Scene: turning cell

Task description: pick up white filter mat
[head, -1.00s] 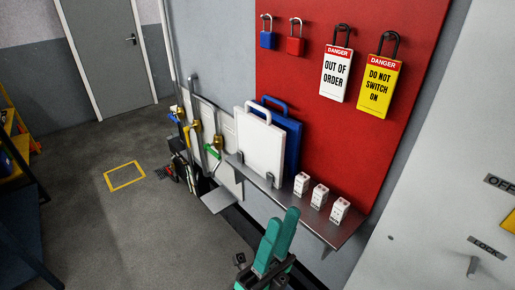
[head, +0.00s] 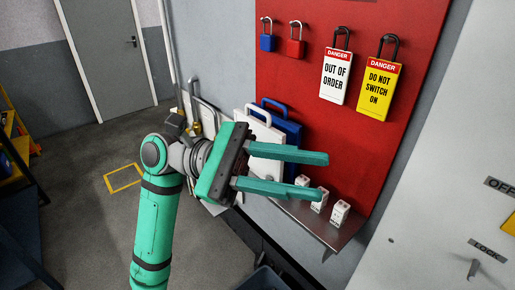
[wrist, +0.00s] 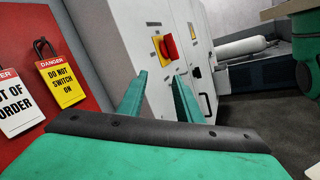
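The white filter mat (head: 267,134) appears to be the flat white panel with a handle, standing upright on the wall shelf in the head view. A similar blue panel (head: 292,130) stands just behind it. My gripper (head: 325,176) is open and empty, its two green fingers pointing right. The hand and fingers cover much of the white panel in this view; I cannot tell the distance between them. In the wrist view my gripper (wrist: 160,76) has a gap between the fingers and faces a cabinet; the white panel is not seen there.
The metal shelf (head: 335,236) carries small white boxes (head: 340,212) right of the panels. A red board (head: 370,150) behind holds padlocks (head: 295,40) and danger tags (head: 378,90). A grey cabinet with a red switch (wrist: 167,47) stands ahead in the wrist view.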

